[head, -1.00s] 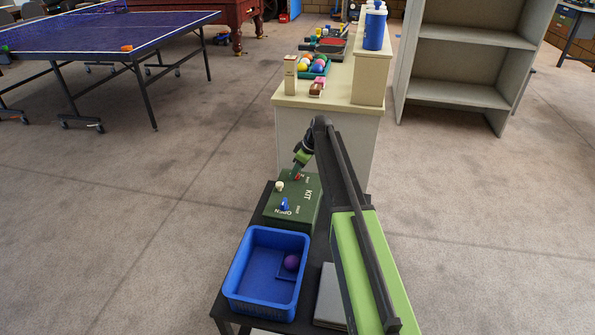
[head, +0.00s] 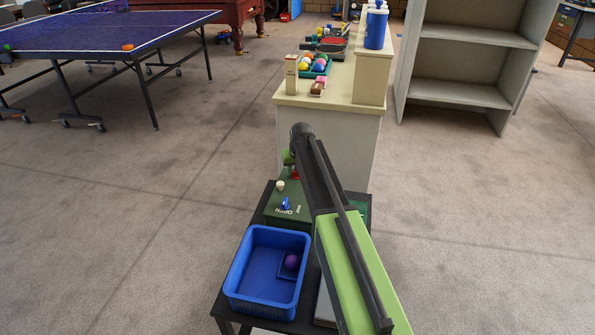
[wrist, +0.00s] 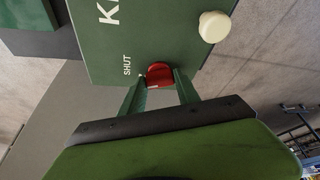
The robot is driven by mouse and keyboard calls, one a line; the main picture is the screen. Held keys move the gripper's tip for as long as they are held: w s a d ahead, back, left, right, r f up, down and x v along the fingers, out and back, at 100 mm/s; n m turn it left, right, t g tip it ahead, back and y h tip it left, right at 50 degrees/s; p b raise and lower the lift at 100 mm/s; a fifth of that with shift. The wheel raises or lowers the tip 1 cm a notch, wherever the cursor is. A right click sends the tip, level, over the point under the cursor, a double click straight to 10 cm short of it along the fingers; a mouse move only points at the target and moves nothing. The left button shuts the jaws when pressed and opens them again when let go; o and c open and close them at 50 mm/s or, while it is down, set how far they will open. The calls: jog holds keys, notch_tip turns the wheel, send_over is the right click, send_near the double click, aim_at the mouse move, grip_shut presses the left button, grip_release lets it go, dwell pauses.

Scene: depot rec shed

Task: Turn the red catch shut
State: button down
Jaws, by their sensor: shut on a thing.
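The green kit box (head: 272,213) stands on a dark table, partly hidden behind my arm in the head view. The red catch (wrist: 159,74) is on the box near its edge, beside the printed word SHUT in the wrist view. My gripper (wrist: 161,82) is shut on the red catch, one finger on each side. In the head view a bit of the red catch (head: 295,174) shows beside my arm, and the fingers are mostly hidden. I cannot tell how far the catch is turned.
A cream knob (head: 280,186) and a blue catch (head: 285,204) are also on the box. A blue tray (head: 240,287) with a purple ball (head: 292,261) stands in front. A cream counter (head: 330,100) rises close behind the box.

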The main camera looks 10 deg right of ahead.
jog(key=shift+a+m+g+h, duration=0.15)
jog(key=shift+m+h, duration=0.3)
jog(key=shift+m, duration=0.7)
jog(key=shift+m+g+h, duration=0.15)
jog(key=shift+m+h, duration=0.3)
jog(key=shift+m, duration=0.7)
jog(key=c, duration=0.9)
grip_release()
jog(key=shift+r, duration=0.1)
jog(key=p+v, duration=1.6)
jog(key=v, duration=0.1)
jog(key=shift+s, duration=0.15)
